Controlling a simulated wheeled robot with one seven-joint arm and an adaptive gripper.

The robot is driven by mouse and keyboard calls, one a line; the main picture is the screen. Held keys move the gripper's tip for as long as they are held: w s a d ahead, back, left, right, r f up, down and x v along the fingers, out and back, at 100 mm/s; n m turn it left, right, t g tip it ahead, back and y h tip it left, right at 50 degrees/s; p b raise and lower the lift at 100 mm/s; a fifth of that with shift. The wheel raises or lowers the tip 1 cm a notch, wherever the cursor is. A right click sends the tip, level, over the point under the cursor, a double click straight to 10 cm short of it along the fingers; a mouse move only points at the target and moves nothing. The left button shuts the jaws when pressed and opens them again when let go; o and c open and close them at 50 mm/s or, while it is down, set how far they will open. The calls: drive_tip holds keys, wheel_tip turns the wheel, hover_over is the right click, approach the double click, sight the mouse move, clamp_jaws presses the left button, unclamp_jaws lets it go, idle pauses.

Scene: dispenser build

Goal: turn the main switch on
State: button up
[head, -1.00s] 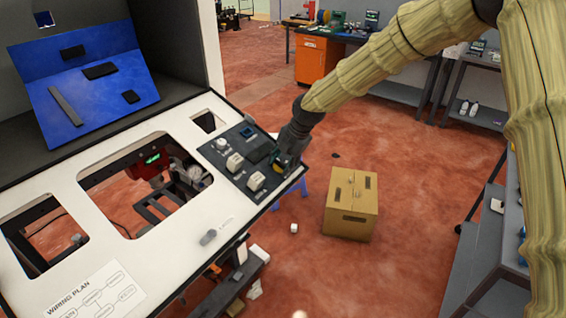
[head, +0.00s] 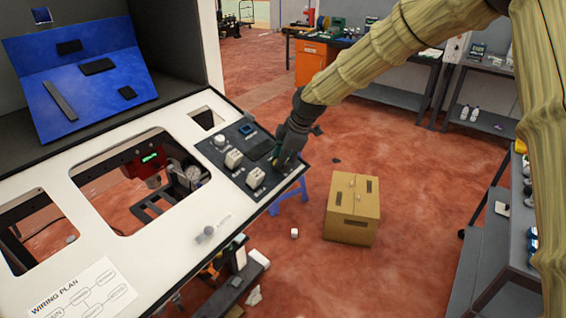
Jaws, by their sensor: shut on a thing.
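A dark control panel (head: 238,171) is set in the right end of the sloping white console top. My gripper (head: 280,162) is at the panel's right edge, pointing down onto it. Its fingers are shut on a small control there, which I take to be the main switch. The fingers hide most of this control; only a hint of yellow shows beside them. Its exact setting cannot be seen. Two pale block-shaped switches (head: 255,177) and a round pale knob (head: 219,139) are left of my gripper, untouched. The panel's labels are too small to read.
The white console (head: 160,226) has cut-outs showing a red device with a green display (head: 149,157) and a gauge (head: 192,173). A blue board (head: 85,75) leans behind. A cardboard box (head: 352,208) stands on the floor. Benches line the right and back.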

drive_tip(key=m, duration=0.1)
drive_tip(key=m+b, duration=0.1)
drive_tip(key=m, duration=0.3)
drive_tip(key=shift+s+f, duration=0.1)
drive_tip(key=shift+f, duration=0.15)
drive_tip(key=shift+m+b, duration=0.35)
drive_tip(key=shift+m, duration=1.35)
drive_tip(key=o, duration=1)
drive_tip(key=shift+r, duration=0.2)
drive_tip(key=shift+d+r, duration=0.2)
drive_tip(key=shift+r, duration=0.3)
drive_tip(key=v, duration=1)
drive_tip(key=shift+s+d+r, duration=0.15)
drive_tip(key=shift+s+r, duration=0.05)
drive_tip(key=shift+r, duration=0.1)
